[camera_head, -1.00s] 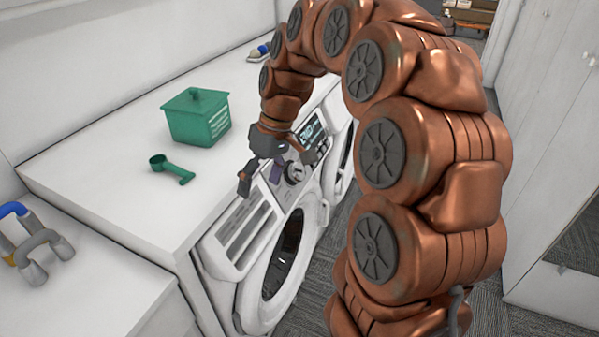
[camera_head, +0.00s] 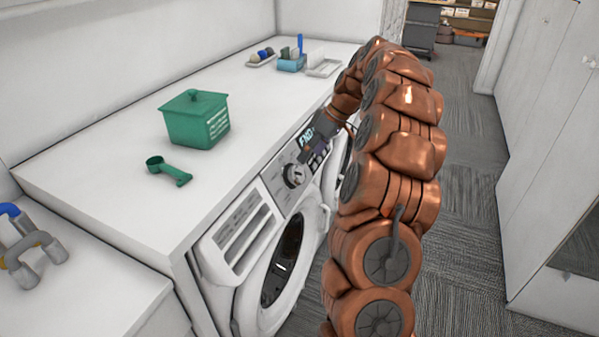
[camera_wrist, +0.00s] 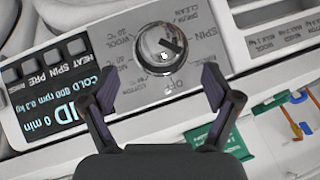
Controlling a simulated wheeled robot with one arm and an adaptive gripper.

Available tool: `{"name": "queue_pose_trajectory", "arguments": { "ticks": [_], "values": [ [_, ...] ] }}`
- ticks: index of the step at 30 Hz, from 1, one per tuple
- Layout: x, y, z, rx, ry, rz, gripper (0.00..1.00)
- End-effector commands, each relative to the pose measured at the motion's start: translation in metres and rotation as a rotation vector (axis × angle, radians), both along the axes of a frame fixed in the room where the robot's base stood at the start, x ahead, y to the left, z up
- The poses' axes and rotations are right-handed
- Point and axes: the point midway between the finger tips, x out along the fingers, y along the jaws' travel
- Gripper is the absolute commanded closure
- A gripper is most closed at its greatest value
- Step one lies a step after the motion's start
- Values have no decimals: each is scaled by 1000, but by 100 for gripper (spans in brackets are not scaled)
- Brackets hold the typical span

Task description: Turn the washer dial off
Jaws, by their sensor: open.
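The washer dial (camera_head: 294,175) is a round silver knob on the front panel of the white washer (camera_head: 240,247). In the wrist view the dial (camera_wrist: 161,50) sits beyond and between my fingertips, with a dark mark on the upper right of its face. An OFF label is printed just below it there. The display (camera_wrist: 50,115) shows "0 min". My gripper (camera_head: 312,155) is open and empty, in front of the panel to the right of the dial in the head view. Its two fingers (camera_wrist: 162,84) are spread and appear apart from the dial.
A green box (camera_head: 196,120) and a green scoop (camera_head: 168,171) stand on the white counter (camera_head: 110,205) above the washer. A blue holder (camera_head: 291,62) and trays are at the far end. The carpeted aisle (camera_head: 460,200) to the right is clear.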

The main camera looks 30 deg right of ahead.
Motion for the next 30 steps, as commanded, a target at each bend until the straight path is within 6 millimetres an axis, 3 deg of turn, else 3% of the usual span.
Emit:
{"name": "queue_pose_trajectory", "arguments": {
  "ticks": [15, 28, 30],
  "values": [
    [13, 26, -51, 1, 3, 0, 12],
    [15, 30, -60, 1, 2, 0, 12],
    [15, 30, -60, 1, 2, 0, 18]
  ]
}}
